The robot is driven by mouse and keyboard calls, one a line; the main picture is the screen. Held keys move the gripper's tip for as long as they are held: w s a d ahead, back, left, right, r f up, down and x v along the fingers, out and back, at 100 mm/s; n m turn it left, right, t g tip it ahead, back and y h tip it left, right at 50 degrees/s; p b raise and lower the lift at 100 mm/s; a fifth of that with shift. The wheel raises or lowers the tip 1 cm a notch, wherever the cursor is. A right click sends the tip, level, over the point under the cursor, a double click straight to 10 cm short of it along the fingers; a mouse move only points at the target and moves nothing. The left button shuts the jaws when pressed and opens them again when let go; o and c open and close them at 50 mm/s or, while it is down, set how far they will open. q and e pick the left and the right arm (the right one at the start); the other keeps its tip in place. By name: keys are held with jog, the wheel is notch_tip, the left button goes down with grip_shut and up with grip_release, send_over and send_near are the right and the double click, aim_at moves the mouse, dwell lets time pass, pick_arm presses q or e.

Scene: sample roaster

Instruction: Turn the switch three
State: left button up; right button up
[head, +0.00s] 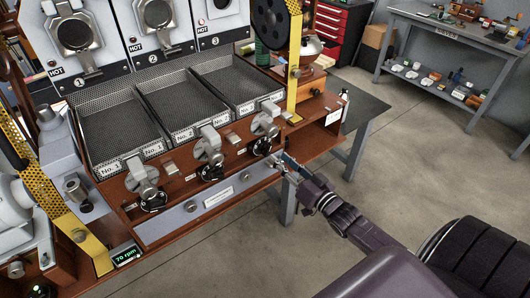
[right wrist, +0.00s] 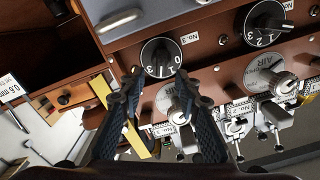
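The No. 3 switch is a round black knob (right wrist: 159,57) with white numbers on its face, next to a "No. 3" label in the right wrist view. In the head view it is the rightmost black knob (head: 262,147) on the wooden front. My right gripper (head: 279,162) is at the front panel, close to that knob. In the right wrist view its fingers (right wrist: 158,76) are apart, with the knob just beyond and between the tips. I cannot tell whether they touch it. My left gripper is not in view.
The No. 2 switch (right wrist: 268,22) and a silver AIR knob (right wrist: 264,74) sit nearby on the same panel. Silver valve handles (head: 212,146) stand above the switches. Mesh trays (head: 180,100) lie behind. A yellow perforated post (head: 295,65) rises at the right. Open floor (head: 420,140) lies to the right.

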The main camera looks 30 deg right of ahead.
aim_at(269, 151)
jog(key=w, duration=0.4)
jog(key=shift+w+a, duration=0.1)
jog(key=shift+a, duration=0.15)
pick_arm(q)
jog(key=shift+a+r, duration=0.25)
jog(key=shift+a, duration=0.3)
pick_arm(e)
jog(key=shift+w, duration=0.7)
jog(key=shift+a, duration=0.1)
jog(key=c, duration=0.7)
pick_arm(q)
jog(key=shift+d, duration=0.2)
pick_arm(e)
grip_shut()
